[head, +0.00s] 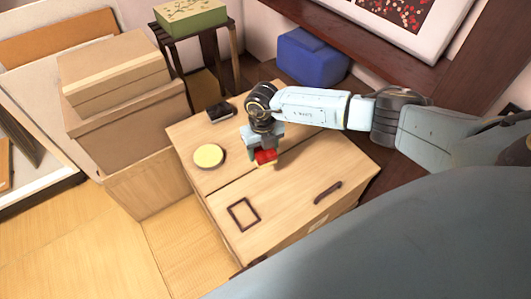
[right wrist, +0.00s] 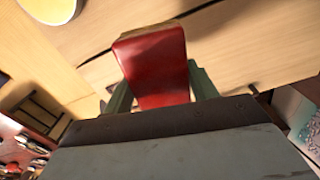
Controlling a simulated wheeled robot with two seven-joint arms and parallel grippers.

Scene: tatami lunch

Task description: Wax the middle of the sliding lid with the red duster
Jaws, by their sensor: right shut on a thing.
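The red duster (head: 265,156) is a small red block, held by my right gripper (head: 263,150) over the wooden chest. In the right wrist view the red duster (right wrist: 155,65) stands between the two fingers, with a tan edge at its far end. The sliding lid (head: 285,205) appears to be the near light-wood panel of the chest top, with a dark square outline (head: 243,213) and a dark handle (head: 328,192). The duster is near the seam at the lid's far edge. I cannot tell whether it touches the wood. My left gripper is not in view.
A round yellow-topped tin (head: 209,156) and a small black box (head: 219,112) are on the chest's far part. Stacked cardboard boxes (head: 115,75) stand at the left. A blue box (head: 311,56) is behind. Tatami floor (head: 185,240) is clear in front.

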